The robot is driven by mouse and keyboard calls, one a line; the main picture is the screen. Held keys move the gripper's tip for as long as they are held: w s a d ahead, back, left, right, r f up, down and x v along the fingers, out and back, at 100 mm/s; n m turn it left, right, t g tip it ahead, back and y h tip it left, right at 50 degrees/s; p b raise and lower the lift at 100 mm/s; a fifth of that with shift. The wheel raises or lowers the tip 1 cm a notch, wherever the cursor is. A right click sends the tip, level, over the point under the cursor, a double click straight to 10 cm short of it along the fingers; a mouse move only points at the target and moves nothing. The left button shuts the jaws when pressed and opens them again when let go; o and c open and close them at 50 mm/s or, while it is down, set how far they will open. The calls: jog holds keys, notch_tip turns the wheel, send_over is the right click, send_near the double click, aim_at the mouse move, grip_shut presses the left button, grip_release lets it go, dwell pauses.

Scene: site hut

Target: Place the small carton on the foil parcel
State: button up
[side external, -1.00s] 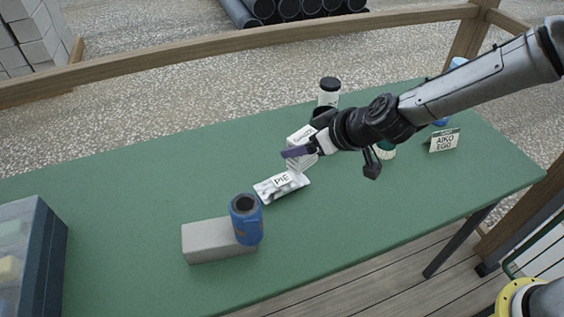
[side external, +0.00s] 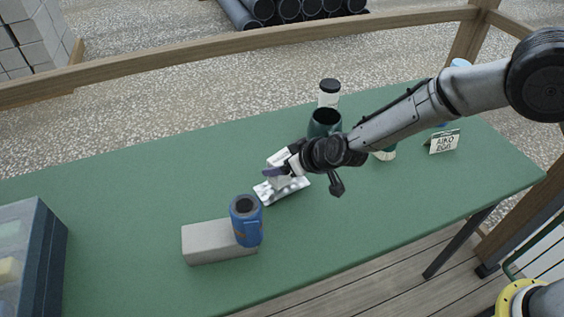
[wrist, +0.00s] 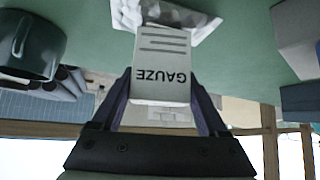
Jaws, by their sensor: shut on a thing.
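The small carton is white and marked GAUZE in the wrist view (wrist: 162,62), where it sits between the two fingers of my gripper (wrist: 163,100). In the side view my gripper (side external: 280,171) is shut on the carton (side external: 279,158) above the foil parcel. The foil parcel (side external: 291,189) lies on the green table, silvery, its label largely hidden by my gripper. It also shows at the top of the wrist view (wrist: 205,22), beyond the carton. I cannot tell whether carton and parcel touch.
A blue can (side external: 246,222) stands against a grey block (side external: 212,243) at the front. A dark green mug (side external: 324,122) and a black-lidded jar (side external: 329,92) stand behind my gripper. A name card (side external: 444,142) stands at right. A clear-sided bin (side external: 38,262) is at left. The table (side external: 130,190) is clear at left.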

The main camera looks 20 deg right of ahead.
jog(key=shift+f, duration=0.15)
jog(key=o, duration=1.2)
jog(key=shift+o, duration=0.2)
jog(key=shift+r, duration=0.25)
jog(key=v, duration=1.2)
jog(key=shift+s, duration=0.1)
